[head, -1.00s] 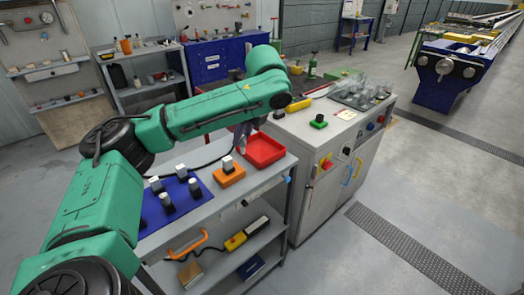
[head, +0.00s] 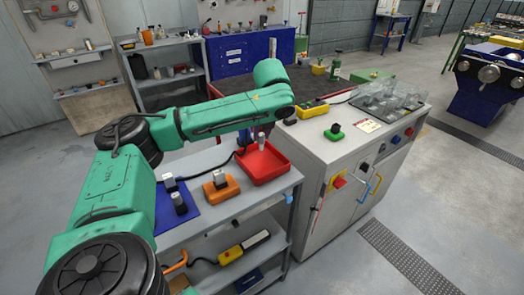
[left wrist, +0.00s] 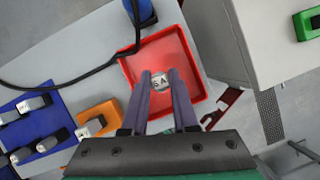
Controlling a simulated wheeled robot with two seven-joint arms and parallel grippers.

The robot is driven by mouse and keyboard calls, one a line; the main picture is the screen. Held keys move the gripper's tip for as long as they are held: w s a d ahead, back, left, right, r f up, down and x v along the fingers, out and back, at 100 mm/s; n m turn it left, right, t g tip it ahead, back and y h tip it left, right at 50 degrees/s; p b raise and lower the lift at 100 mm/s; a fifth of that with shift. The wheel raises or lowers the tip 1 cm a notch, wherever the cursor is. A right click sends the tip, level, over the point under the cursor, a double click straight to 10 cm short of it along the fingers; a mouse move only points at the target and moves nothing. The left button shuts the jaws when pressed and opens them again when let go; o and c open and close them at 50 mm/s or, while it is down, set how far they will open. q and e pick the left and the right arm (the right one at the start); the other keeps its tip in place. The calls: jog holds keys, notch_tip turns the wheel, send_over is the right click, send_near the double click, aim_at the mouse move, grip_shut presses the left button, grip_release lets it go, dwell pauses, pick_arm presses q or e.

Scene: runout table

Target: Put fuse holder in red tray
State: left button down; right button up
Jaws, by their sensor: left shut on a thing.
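The red tray (head: 264,176) sits on the grey bench top; in the left wrist view the tray (left wrist: 190,58) lies right below my fingers. My left gripper (left wrist: 161,84) is shut on a small light-grey fuse holder (left wrist: 160,77) with dark lettering, held between the fingertips. In the head view my left gripper (head: 261,141) hangs at the back part of the tray, partly hidden by the arm. Whether the fuse holder touches the tray floor, I cannot tell. My right gripper is in neither view.
An orange block with a grey part (head: 221,190) stands left of the tray. A blue mat (head: 187,213) with several similar parts lies further left. A grey cabinet (head: 328,148) with a green button box stands at right.

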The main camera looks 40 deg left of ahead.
aim_at(262, 148)
pick_arm(q)
jog(key=f, duration=0.3)
jog(key=shift+w, duration=0.2)
jog(key=f, duration=0.2)
jog(key=shift+s+f, duration=0.2)
jog(key=shift+f, duration=0.1)
jog(key=shift+w+f, duration=0.1)
jog(key=shift+f, duration=0.05)
jog(key=c, duration=0.7)
grip_release()
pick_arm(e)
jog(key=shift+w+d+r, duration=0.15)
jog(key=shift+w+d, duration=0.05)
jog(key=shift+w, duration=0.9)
pick_arm(q)
jog(key=v, duration=1.2)
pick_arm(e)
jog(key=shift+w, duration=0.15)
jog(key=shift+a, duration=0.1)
